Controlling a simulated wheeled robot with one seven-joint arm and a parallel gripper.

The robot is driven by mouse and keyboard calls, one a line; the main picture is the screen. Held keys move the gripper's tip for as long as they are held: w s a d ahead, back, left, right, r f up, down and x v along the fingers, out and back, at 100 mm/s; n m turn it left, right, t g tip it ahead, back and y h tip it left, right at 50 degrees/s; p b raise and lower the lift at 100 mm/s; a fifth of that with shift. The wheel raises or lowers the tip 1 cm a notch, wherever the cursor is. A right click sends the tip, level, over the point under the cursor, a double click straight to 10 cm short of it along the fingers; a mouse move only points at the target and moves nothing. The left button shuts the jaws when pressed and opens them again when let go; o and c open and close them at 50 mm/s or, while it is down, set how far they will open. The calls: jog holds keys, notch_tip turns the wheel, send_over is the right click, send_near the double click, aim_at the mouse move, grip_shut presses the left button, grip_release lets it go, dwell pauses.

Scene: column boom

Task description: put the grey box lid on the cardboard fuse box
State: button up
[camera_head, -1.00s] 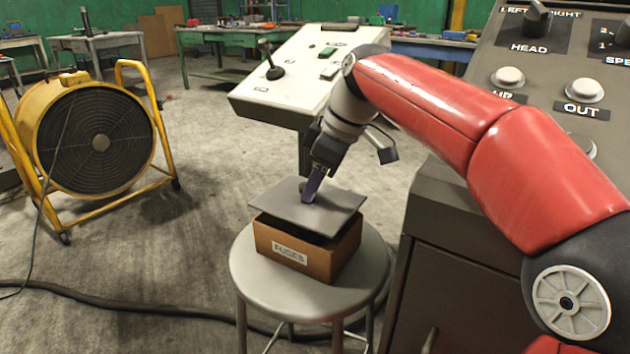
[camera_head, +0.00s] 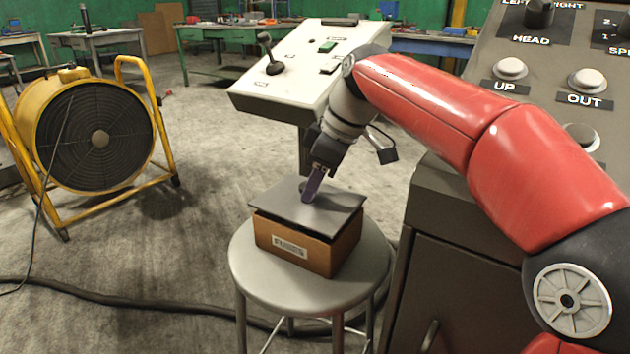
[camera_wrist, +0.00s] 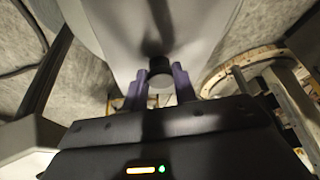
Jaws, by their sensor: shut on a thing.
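The flat grey lid (camera_head: 335,210) is at the cardboard fuse box (camera_head: 325,258), directly over its open top. A thin dark gap shows between the lid's front edge and the box rim; I cannot tell whether they touch anywhere. The box has a "FUSES" label on its front and stands on a round grey stool (camera_head: 255,268). My gripper (camera_head: 309,196), with purple fingers, points down and is shut on the lid's knob. In the wrist view the fingers (camera_wrist: 161,88) stand either side of the round knob (camera_wrist: 161,70), with the grey lid (camera_wrist: 115,30) beyond. The box's inside is hidden.
A dark control cabinet (camera_head: 455,270) with buttons stands close right of the stool. A sloped white console (camera_head: 290,90) with a joystick is behind. A yellow fan (camera_head: 100,130) stands at left, and a black cable (camera_head: 130,303) crosses the floor.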

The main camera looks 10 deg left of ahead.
jog(key=shift+f, duration=0.15)
jog(key=shift+f+b, duration=0.35)
jog(key=shift+f, duration=0.05)
jog(key=shift+f, duration=0.1)
jog(key=o, duration=1.1)
jog(key=p+v, duration=0.2)
jog(key=v, duration=0.6)
